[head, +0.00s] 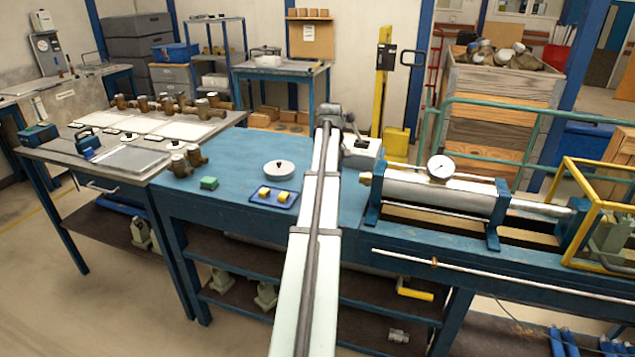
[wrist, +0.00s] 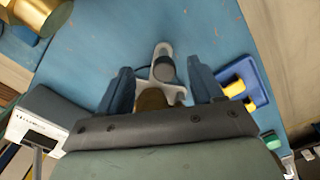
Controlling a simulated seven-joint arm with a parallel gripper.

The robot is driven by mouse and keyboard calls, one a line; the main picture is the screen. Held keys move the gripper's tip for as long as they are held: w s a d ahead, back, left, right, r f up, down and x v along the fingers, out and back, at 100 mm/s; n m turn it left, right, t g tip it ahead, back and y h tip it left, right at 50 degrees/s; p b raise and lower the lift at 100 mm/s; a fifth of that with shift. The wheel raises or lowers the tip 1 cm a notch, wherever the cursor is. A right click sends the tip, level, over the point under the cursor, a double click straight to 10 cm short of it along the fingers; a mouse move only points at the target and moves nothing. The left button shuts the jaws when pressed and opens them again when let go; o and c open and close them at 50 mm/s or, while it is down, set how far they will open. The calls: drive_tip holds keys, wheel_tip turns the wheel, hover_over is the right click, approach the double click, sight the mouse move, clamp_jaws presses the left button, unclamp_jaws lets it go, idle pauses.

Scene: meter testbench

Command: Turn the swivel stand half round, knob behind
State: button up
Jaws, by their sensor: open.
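My gripper (wrist: 161,84) is open in the wrist view, its two blue fingers apart and pointing down at the blue bench. Between them stands a pale grey forked piece with a round grey post, which looks like the swivel stand (wrist: 163,69). A round brass-coloured part, perhaps its knob (wrist: 150,101), shows on the near side by the gripper body and is partly covered by it. I cannot tell whether the fingers touch the stand. In the head view my arm covers the stand and the fingers.
Right is a steel cylinder with a gauge (head: 440,190); behind is a pale box (head: 362,154).

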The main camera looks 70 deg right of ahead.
drive_tip(key=shift+s+d, duration=0.4)
drive_tip(key=shift+s+d, duration=0.1)
